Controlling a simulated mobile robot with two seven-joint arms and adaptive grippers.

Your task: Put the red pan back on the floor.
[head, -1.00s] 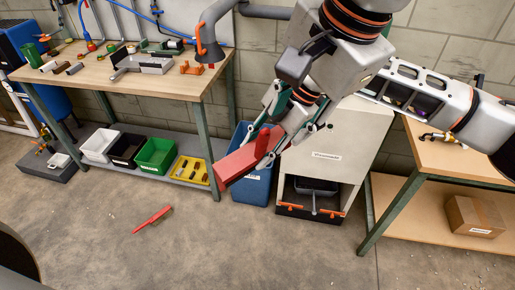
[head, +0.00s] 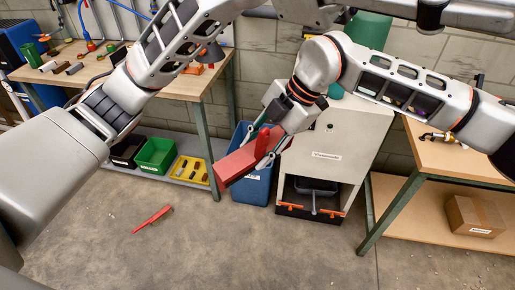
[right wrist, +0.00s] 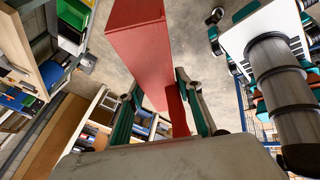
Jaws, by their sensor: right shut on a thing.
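The red pan (head: 240,160) is off the floor, held tilted in the air in front of the blue bin in the head view. My right gripper (head: 267,143) is shut on its upright red handle. In the right wrist view the pan (right wrist: 142,45) extends away from the gripper (right wrist: 186,120), with a finger on each side of its red grip. The pan's underside and inside are not clearly seen. My left arm crosses the upper left of the head view, and its fingertips do not show.
A red brush (head: 153,218) lies on the floor at left. A blue bin (head: 252,188) and a grey cabinet (head: 345,145) stand behind the pan. A workbench (head: 199,110) is at left, another table (head: 400,205) at right. The front floor is largely clear.

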